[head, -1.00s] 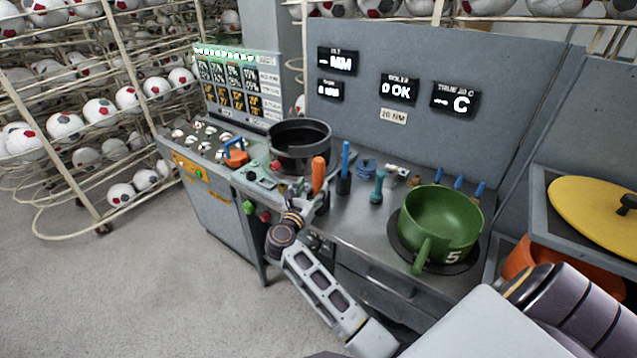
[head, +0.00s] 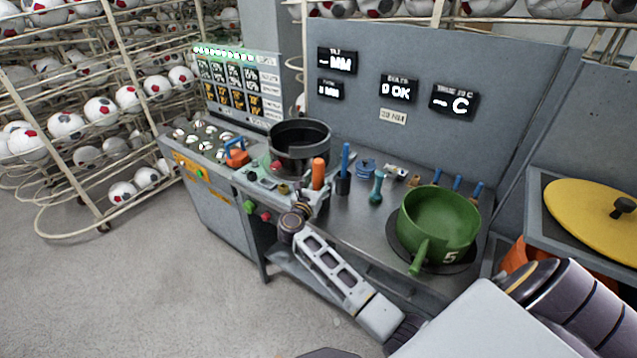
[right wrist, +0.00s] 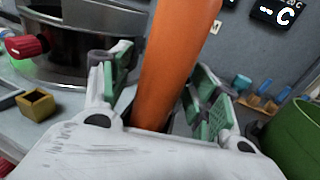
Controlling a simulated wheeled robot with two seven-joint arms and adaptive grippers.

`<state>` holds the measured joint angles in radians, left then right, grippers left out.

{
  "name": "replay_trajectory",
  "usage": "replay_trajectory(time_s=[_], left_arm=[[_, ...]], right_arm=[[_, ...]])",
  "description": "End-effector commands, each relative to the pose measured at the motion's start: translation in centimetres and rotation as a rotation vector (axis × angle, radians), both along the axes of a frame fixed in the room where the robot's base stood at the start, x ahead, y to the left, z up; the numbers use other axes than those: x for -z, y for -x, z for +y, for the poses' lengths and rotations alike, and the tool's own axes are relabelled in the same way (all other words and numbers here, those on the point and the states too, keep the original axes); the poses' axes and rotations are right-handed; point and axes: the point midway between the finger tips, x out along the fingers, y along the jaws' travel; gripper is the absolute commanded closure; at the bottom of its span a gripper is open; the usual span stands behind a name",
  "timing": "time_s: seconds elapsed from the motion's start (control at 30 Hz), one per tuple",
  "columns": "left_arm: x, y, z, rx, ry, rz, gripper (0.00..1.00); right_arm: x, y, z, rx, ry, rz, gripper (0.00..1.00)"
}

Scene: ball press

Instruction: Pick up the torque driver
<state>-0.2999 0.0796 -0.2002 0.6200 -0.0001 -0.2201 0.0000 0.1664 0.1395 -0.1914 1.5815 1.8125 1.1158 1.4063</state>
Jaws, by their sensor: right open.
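An orange handle (head: 318,173), which looks like the torque driver, stands upright on the metal bench. Its lower end is hidden by my right gripper (head: 313,203). In the right wrist view the orange handle (right wrist: 175,65) rises between the two green-padded fingers of the right gripper (right wrist: 158,88). The fingers are open on either side of it, with a gap visible at the right; contact on the left is unclear. My left gripper is not in view.
A dark round pot (head: 299,150) stands behind and left. A blue-handled tool (head: 345,165) and a teal tool (head: 377,188) stand close on the right. A green pan (head: 437,225) is further right. A small yellow box (right wrist: 36,103) lies left of the gripper.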

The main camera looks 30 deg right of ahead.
Motion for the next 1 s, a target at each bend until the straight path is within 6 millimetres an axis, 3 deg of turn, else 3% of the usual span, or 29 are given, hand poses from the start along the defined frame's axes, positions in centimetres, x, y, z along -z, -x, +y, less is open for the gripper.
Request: replay_trajectory(time_s=[0.43,0.83,1.0], left_arm=[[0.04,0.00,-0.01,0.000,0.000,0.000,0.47],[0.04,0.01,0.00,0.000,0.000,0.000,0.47],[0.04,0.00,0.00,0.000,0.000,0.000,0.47]], right_arm=[[0.05,-0.01,0.01,-0.001,0.000,0.000,0.40],[0.05,0.00,0.01,-0.001,0.000,0.000,0.91],[-0.13,-0.04,0.00,-0.001,0.001,-0.003,0.94]])
